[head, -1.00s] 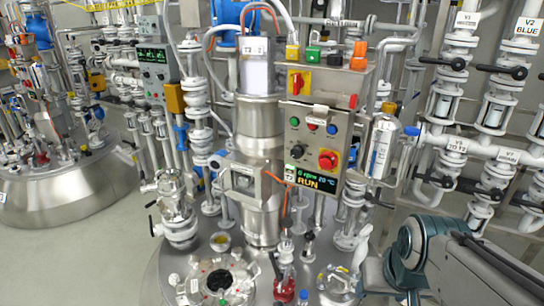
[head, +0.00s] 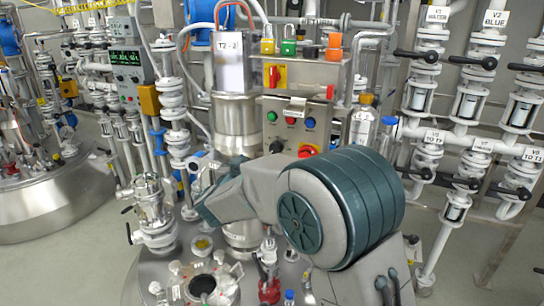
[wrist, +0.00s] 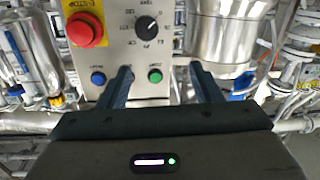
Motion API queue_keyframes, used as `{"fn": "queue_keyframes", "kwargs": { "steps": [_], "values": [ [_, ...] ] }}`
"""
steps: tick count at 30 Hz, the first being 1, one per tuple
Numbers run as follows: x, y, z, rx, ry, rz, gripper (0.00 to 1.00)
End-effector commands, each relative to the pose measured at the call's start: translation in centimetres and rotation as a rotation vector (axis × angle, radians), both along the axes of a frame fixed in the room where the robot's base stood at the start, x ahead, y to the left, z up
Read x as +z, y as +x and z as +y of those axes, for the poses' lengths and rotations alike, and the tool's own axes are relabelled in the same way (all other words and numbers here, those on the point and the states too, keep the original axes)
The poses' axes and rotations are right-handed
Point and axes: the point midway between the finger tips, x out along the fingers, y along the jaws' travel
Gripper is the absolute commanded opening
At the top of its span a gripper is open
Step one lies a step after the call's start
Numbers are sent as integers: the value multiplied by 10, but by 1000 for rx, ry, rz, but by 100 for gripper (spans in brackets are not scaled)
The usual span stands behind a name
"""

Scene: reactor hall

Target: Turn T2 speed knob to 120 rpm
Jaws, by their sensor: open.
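The T2 control panel (head: 290,128) hangs beside the steel column labelled T2. Its dark speed knob (head: 277,146) shows just above my arm, which hides the panel's lower part and the display. In the wrist view the panel looks upside down. There the round black knob (wrist: 147,27) with its printed scale stands at the top centre. My gripper (wrist: 161,68) is open and empty, its two fingers apart and pointing at the panel. The knob lies beyond the fingertips, apart from them. I cannot read its setting. My gripper is hidden in the head view.
A red emergency stop (wrist: 87,30) sits beside the knob. A blue button (wrist: 98,78) and a green button (wrist: 155,75) lie near the fingers. A steel vessel (wrist: 232,35) stands close on the right. Valve piping (head: 470,120) fills the right side.

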Motion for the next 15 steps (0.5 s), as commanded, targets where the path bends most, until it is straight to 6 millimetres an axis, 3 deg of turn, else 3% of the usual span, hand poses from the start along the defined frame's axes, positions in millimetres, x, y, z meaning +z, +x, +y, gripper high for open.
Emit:
{"fn": "queue_keyframes", "kwargs": {
  "steps": [3,9,15],
  "values": [
    [-18,-7,10,-100,-51,-10,58],
    [-28,-13,11,-184,-96,-13,58],
    [-27,8,0,-192,-99,-14,58]
  ]
}}
